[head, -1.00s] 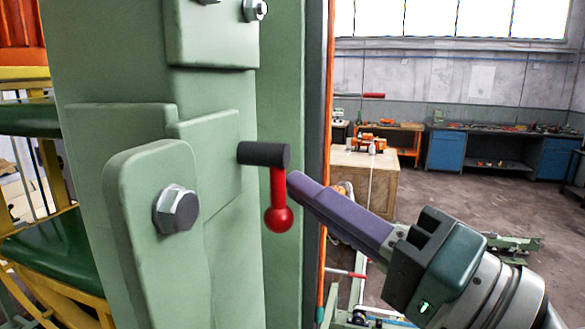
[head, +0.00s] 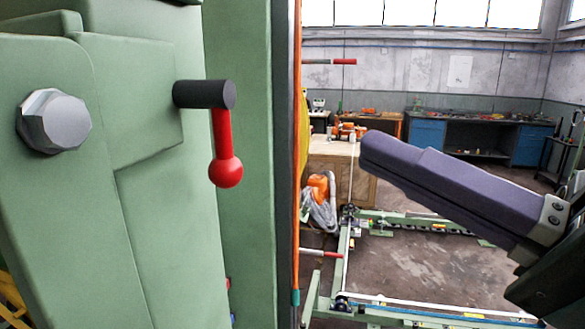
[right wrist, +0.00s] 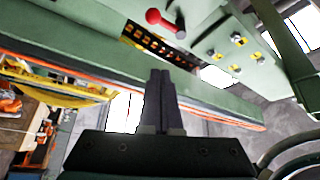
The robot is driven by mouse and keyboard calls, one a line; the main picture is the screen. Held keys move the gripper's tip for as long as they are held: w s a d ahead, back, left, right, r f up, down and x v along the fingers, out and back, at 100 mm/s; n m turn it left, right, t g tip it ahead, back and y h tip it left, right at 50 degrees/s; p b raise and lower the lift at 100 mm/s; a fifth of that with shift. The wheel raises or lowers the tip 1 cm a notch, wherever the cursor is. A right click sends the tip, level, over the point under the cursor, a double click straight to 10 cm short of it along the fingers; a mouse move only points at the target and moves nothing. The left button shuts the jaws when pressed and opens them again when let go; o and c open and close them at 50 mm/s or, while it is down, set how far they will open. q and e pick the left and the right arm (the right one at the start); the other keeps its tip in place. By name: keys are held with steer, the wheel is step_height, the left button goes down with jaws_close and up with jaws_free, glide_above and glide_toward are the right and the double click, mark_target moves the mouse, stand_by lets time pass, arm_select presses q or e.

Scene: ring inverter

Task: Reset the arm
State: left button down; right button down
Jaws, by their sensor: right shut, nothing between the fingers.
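A red lever (head: 222,150) with a ball end hangs straight down from a dark cylindrical pivot (head: 205,94) on the green machine column (head: 150,220). My right gripper (head: 368,150) is shut and empty, to the right of the lever with a clear gap. In the right wrist view, the shut fingers (right wrist: 160,78) point toward the green machine, and a red lever with a ball end (right wrist: 165,19) shows beyond them. My left gripper is not in view.
A large hex bolt (head: 54,121) stands out from the column's left side. An orange cable (head: 296,200) runs down the column's right edge. Green floor rails (head: 400,305) lie at lower right. A wooden crate (head: 345,170) and blue workbenches (head: 425,135) stand farther back.

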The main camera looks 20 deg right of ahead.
stand_by(0.4)
steer(key=s+a+f+n+g+h+p, duration=0.2)
steer(key=a+f+n+g+h+p, duration=0.15)
steer(key=f+n+g+p, duration=0.35)
steer(key=s+d+f+n+g+h+p, duration=0.2)
steer(key=s+d+f+g+h, duration=0.4)
steer(key=s, duration=0.3)
steer(key=shift+s+d+g, duration=0.35)
steer(key=shift+s+g, duration=0.05)
steer(key=shift+g, duration=0.5)
